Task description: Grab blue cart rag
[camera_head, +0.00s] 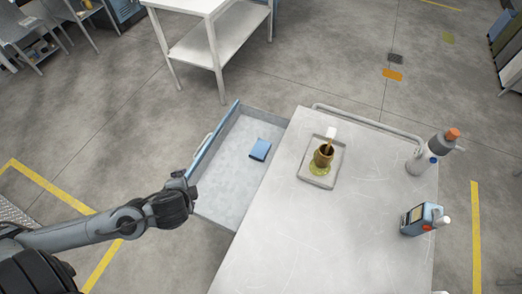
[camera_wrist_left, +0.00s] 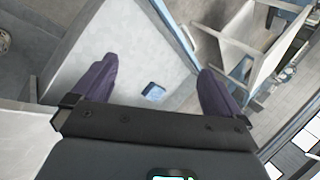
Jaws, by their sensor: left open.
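The blue rag (camera_head: 260,150) lies folded on the floor of the open cart drawer (camera_head: 222,179), near the side closest to the cart top. It also shows small in the left wrist view (camera_wrist_left: 154,92), between my two fingers and some distance beyond them. My left gripper (camera_head: 181,178) is at the drawer's outer front edge, to the left of and nearer than the rag. In the left wrist view my left gripper (camera_wrist_left: 157,80) has its two dark fingers spread wide with nothing between them. My right gripper is not in view.
The cart top (camera_head: 300,230) adjoins the drawer on the right. It bears a tray (camera_head: 318,180) with a brown pot (camera_head: 323,156), a grey bottle with an orange cap (camera_head: 442,143) and a blue container (camera_head: 422,219). A white shelf table (camera_head: 213,45) stands behind. The drawer walls border the rag.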

